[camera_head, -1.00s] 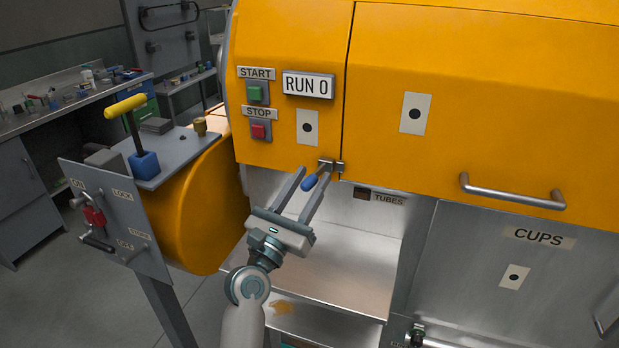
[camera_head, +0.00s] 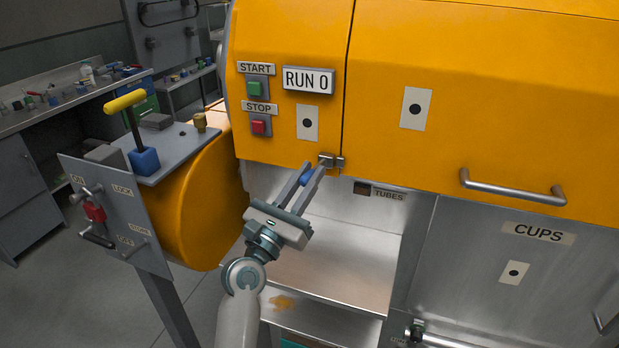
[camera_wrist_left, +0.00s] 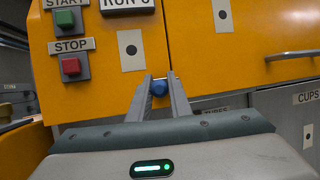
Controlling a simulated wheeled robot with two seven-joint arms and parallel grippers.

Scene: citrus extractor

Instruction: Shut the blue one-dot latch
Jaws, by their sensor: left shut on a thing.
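The blue latch handle (camera_head: 306,180) sits at the lower edge of the yellow housing, by the seam between two panels. Its metal catch (camera_head: 331,160) shows just above and to the right of it. One-dot plates (camera_head: 307,123) and (camera_head: 415,109) are on the panels on either side of the seam. My left gripper (camera_head: 306,174) is shut on the blue handle, which shows between its fingertips. In the left wrist view the round blue end (camera_wrist_left: 159,88) lies between the two fingers. The fingers partly hide the handle. My right gripper is not in view.
START (camera_head: 254,89) and STOP (camera_head: 259,126) buttons are left of the latch. A bar handle (camera_head: 512,190) sticks out at the right. A grey lever panel (camera_head: 112,215) stands at the left. The open bay (camera_head: 335,245) below the latch is clear apart from my arm.

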